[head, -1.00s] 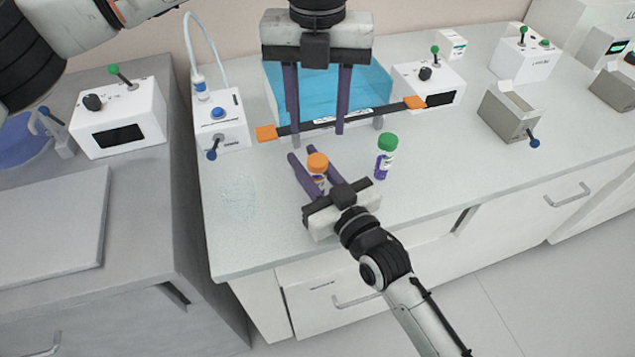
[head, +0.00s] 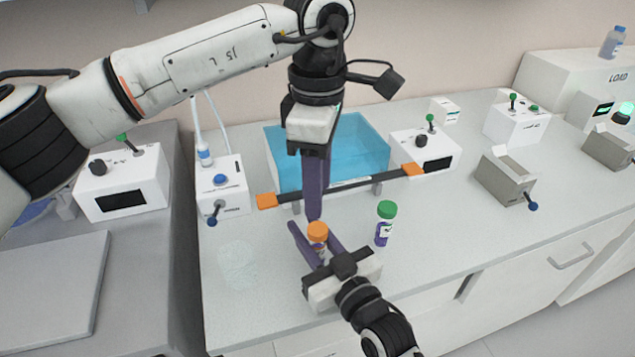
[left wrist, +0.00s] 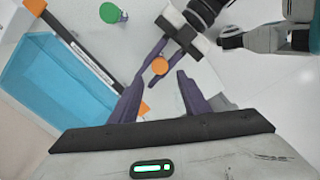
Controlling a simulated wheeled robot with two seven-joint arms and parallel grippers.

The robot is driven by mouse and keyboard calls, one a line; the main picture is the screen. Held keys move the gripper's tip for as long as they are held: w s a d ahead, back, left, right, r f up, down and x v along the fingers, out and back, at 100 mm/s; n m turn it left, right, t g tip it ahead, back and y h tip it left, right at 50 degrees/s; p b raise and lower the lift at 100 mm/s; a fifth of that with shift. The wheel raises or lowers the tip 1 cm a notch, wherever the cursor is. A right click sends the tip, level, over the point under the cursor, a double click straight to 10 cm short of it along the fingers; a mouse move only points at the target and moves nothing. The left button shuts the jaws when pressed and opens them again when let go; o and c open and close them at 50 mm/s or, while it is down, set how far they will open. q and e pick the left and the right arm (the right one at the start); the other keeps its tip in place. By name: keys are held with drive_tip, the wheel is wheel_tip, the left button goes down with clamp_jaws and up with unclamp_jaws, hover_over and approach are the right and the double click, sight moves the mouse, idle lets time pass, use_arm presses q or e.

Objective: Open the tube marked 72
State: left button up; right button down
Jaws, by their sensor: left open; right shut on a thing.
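An orange-capped tube (head: 318,252) stands upright between the fingers of my right gripper (head: 310,238), which is shut on it near the front of the counter. Its orange cap (left wrist: 160,66) shows in the left wrist view. My left gripper (head: 314,214) points down, open, just above and behind that cap; its two fingers overlap in the head view. In the left wrist view the left fingers (left wrist: 158,85) are apart with nothing between them. A green-capped tube (head: 385,225) with purple contents stands free to the right. I cannot read the number on either tube.
A blue translucent bin (head: 360,150) stands behind, with a dark bar with orange ends (head: 345,188) in front of it. White devices (head: 220,190) and a grey box (head: 506,180) stand around.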

sight(318, 228)
use_arm(q)
drive_tip(key=m, duration=0.6)
drive_tip(key=shift+m, duration=0.3)
drive_tip(key=m, duration=0.5)
drive_tip(key=shift+f, duration=4.05)
